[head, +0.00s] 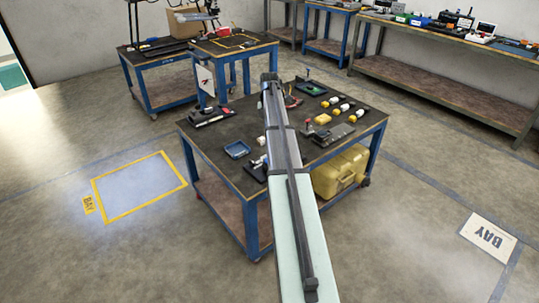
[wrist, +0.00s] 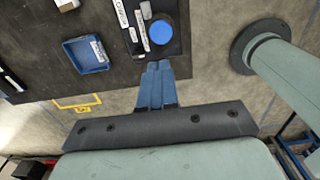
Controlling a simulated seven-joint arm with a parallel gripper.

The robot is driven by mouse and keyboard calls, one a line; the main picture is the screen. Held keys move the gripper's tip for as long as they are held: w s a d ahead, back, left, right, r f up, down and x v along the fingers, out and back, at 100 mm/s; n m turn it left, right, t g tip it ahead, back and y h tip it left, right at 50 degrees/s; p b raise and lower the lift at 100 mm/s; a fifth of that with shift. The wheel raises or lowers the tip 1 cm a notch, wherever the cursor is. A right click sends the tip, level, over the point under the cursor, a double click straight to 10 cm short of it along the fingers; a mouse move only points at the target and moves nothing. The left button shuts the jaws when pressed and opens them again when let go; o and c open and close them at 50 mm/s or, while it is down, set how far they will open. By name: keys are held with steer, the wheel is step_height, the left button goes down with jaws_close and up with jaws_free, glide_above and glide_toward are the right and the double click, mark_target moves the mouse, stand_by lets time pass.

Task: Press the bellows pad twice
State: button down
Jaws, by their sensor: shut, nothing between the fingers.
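A round blue pad (wrist: 163,32), which looks like the bellows pad, sits on a dark base plate (wrist: 172,50) at the table edge in the wrist view. White labelled pieces lie on the plate to its left. My gripper (wrist: 158,66) is shut and empty, its blue fingers pointing toward the plate. The fingertips appear just below the pad in the picture; I cannot tell their height above it. In the head view my arm crosses the table and hides the pad and gripper.
A small blue tray (wrist: 86,55) lies left of the plate; it also shows in the head view (head: 237,149).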

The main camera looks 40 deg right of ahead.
steer(key=shift+f, duration=0.15)
step_height(320, 180, down, 14)
steer(key=shift+r, duration=0.15)
stand_by(0.7)
steer(key=shift+f, duration=1.05)
step_height(320, 180, up, 14)
steer(key=shift+r, duration=0.2)
stand_by(1.0)
